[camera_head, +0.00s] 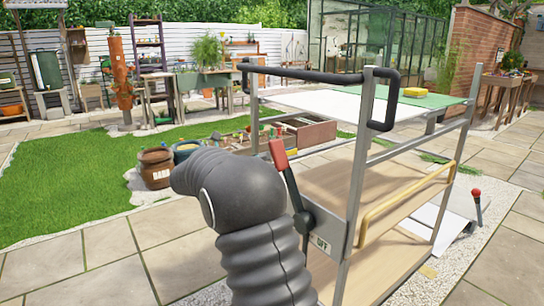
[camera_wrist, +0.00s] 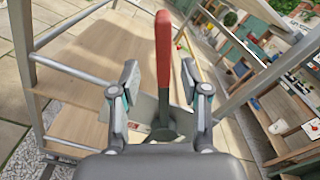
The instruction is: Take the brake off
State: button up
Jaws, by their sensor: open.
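The brake lever has a red grip (camera_head: 278,154) and a dark shaft, and is mounted on a grey plate (camera_head: 322,222) on the cart's near post. The lever tilts up and to the left, and a label reading OFF (camera_head: 322,243) is low on the plate. In the wrist view, the red grip (camera_wrist: 163,48) rises between the two fingers of my gripper (camera_wrist: 162,98). The gripper is open, with a gap visible on both sides of the lever. In the head view my arm hides the gripper.
The cart has wooden shelves (camera_head: 375,195), a black push handle (camera_head: 310,75) and a yellow rail (camera_head: 405,205). A red-knobbed lever (camera_head: 476,195) stands at the right. A brown barrel (camera_head: 155,168) is at the left. Paving lies open in the left foreground.

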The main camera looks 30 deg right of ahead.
jog(key=shift+s+a, duration=0.2)
jog(key=shift+a, duration=0.8)
jog(key=shift+s+a, duration=0.15)
jog(key=shift+a, duration=0.85)
notch_tip(320, 180, down, 11)
jog(key=s+a+m+y, duration=0.1)
jog(key=s+m+y, duration=0.25)
jog(key=m, duration=0.35)
jog(key=s+a+f+m+g+y, duration=0.1)
jog(key=s+f+m+y, duration=0.1)
jog(key=s+m+y, duration=0.15)
jog(key=s+a+f+m+g+y, duration=0.1)
jog(key=s+a+f+m+y, duration=0.15)
jog(key=s, duration=0.25)
jog(key=s+a+r+m+t+y, duration=0.1)
jog(key=s+a+m+y, duration=0.1)
jog(key=s, duration=0.6)
jog(key=s+a+r+m+t+y, duration=0.2)
jog(key=s+m, duration=0.4)
jog(key=s, duration=0.3)
jog(key=s+a+r+m+t+y, duration=0.1)
jog(key=s+a+m+y, duration=0.3)
jog(key=s, duration=0.5)
jog(key=shift+s+a+r+m+t, duration=0.2)
jog(key=shift+a+r+m+t, duration=0.25)
jog(key=shift+a+r, duration=0.25)
